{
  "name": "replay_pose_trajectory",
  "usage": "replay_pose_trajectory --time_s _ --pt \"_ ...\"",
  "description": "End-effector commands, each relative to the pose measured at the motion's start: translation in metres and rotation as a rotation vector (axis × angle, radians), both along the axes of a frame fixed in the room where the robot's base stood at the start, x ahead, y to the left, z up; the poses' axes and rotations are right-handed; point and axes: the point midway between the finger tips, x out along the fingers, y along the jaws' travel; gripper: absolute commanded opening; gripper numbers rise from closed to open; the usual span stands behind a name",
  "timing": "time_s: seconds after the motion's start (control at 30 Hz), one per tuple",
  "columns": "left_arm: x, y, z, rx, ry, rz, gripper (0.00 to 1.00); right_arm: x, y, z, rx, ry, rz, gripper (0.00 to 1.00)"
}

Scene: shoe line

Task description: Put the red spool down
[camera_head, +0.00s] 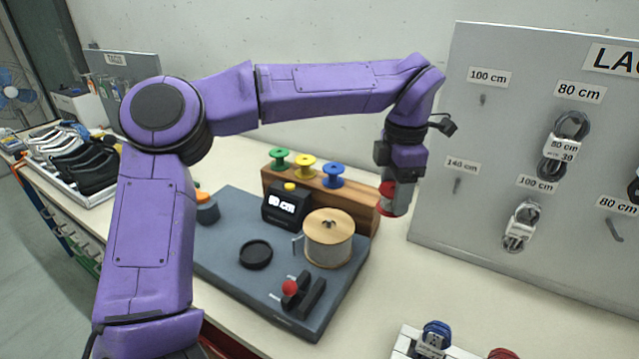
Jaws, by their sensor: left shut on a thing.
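My left gripper (396,190) is shut on the red spool (386,196) and points downward. The spool is held in the air in front of the right end of a wooden rack (365,213) in this view. Grey finger parts hide most of the spool. The rack stands at the back of a dark grey machine base and carries a green spool (279,158), a yellow spool (305,166) and a blue spool (333,175). Whether the red spool touches the rack cannot be told. My right gripper is out of view.
On the grey base (225,250) are a large wound reel (329,240), a display reading 80 cm (286,206), a black ring (256,254) and a red-knobbed lever (290,288). A lace board (480,120) stands at the right. Table between is clear.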

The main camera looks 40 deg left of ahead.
Motion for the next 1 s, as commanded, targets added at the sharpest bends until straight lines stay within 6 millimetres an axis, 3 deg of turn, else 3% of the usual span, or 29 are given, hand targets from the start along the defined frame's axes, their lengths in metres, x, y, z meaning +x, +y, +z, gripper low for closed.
replay_pose_trajectory --time_s 0.2,0.4,0.53,0.77,1.0 --pt "-0.019 0.041 0.041 -0.003 -0.003 0.705 0.22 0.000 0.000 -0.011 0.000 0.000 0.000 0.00" --pt "-0.032 0.060 0.060 0.001 0.000 1.068 0.22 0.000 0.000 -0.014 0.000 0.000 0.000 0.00" --pt "-0.016 0.070 0.056 0.003 0.004 1.114 0.22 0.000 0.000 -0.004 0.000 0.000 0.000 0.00" --pt "0.045 0.101 0.029 0.005 0.005 1.112 0.21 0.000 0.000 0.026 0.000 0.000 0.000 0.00" --pt "0.081 0.119 -0.022 0.003 0.003 1.107 0.21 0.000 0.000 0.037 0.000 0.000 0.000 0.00"
